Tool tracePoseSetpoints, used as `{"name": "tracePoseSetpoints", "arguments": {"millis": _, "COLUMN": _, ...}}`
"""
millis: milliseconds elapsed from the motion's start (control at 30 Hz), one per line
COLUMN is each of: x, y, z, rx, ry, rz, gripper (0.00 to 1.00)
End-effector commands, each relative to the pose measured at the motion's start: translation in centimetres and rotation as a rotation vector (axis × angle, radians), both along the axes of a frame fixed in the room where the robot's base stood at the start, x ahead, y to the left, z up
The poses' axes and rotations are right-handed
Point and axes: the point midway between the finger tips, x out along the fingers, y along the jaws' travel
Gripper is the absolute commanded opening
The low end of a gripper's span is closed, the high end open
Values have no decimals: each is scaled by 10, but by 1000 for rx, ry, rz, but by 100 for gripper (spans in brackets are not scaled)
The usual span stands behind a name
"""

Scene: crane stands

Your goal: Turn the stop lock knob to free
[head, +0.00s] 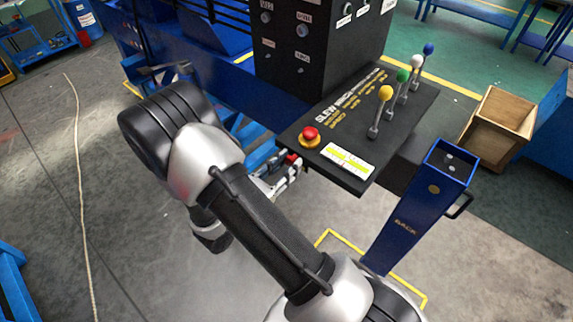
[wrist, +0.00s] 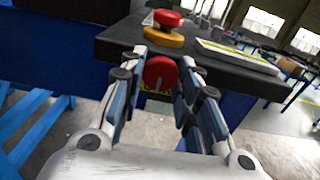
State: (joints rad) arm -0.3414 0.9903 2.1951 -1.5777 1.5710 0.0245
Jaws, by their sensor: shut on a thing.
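The stop lock knob (wrist: 160,73) is a round red knob on the front edge of the black console, with a pale pointer mark near its lower part and a bit of yellow plate below it. My gripper (wrist: 161,68) is shut on it, with one finger at each side. In the head view my gripper (head: 284,174) is at the console's front edge, partly hidden by my arm. The knob's marked positions are too small to read.
A red mushroom button on a yellow base (wrist: 168,22) sits on the console (head: 360,110) just above the knob. Levers with coloured balls (head: 385,93) stand farther back. A blue post (head: 420,205) stands to the right, with a wooden box (head: 497,125) beyond.

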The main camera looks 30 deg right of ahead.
Motion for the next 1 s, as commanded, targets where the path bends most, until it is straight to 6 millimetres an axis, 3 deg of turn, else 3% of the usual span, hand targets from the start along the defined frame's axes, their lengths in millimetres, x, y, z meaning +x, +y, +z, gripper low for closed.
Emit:
{"name": "tracePoseSetpoints", "arguments": {"millis": 367, "x": -1, "y": 0, "z": 2, "rx": -74, "ry": 204, "rz": 0, "gripper": 6}}
{"name": "tracePoseSetpoints", "arguments": {"millis": 1000, "x": -2, "y": -1, "z": 2, "rx": -281, "ry": 773, "rz": 0, "gripper": 6}}
